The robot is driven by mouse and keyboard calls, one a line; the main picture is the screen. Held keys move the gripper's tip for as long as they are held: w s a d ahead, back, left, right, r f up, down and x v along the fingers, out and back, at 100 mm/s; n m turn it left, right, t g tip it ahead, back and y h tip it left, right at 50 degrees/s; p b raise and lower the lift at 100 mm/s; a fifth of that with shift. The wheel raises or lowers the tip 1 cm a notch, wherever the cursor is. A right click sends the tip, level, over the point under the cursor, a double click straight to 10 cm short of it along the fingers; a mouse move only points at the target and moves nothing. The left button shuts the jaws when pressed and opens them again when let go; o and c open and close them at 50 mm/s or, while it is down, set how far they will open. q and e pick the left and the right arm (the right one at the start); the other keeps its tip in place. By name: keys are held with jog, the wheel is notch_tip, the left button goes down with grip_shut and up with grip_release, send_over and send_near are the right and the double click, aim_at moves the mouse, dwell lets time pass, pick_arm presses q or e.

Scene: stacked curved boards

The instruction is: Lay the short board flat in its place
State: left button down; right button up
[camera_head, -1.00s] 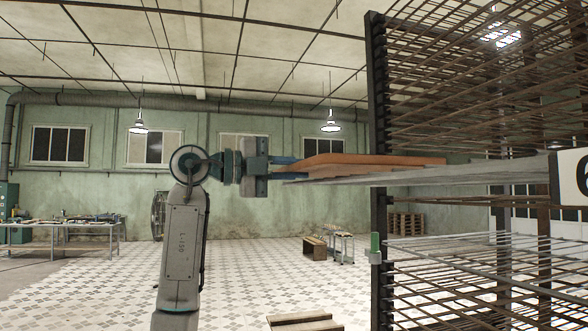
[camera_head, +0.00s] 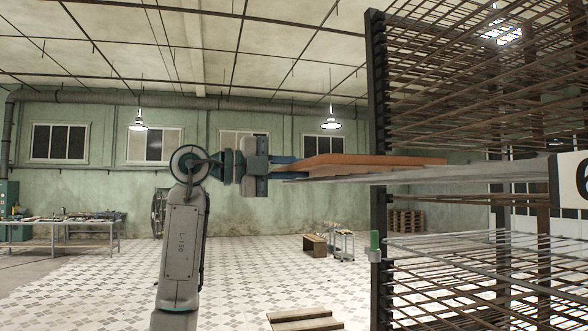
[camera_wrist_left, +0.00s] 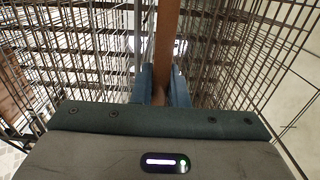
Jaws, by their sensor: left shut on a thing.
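The orange-brown board (camera_head: 370,161) is held out to the right by my left gripper (camera_head: 288,167), at about head-camera height. It looks nearly level, seen close to edge-on, just above a long grey shelf or board (camera_head: 440,175). I cannot tell whether the two touch. In the left wrist view the board (camera_wrist_left: 167,40) shows as a narrow strip between the two blue fingers of my left gripper (camera_wrist_left: 161,80), which is shut on it. The board's far end is hidden among the rack bars. My right gripper is not in view.
A tall dark wire rack (camera_head: 378,110) with many closely spaced bars stands at the right; its bars (camera_wrist_left: 90,50) surround the board in the left wrist view. A pallet-like wooden thing (camera_head: 305,320) lies on the floor below.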

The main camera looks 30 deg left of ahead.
pick_arm(q)
jog(key=shift+f+b, duration=0.3)
jog(key=shift+f, duration=0.2)
jog(key=c, duration=1.5)
grip_release()
jog(key=shift+s, duration=0.1)
jog(key=shift+f, duration=0.15)
jog(key=v, duration=0.6)
jog(key=shift+b, duration=0.45)
jog(key=o, duration=0.6)
jog(key=shift+c, duration=0.2)
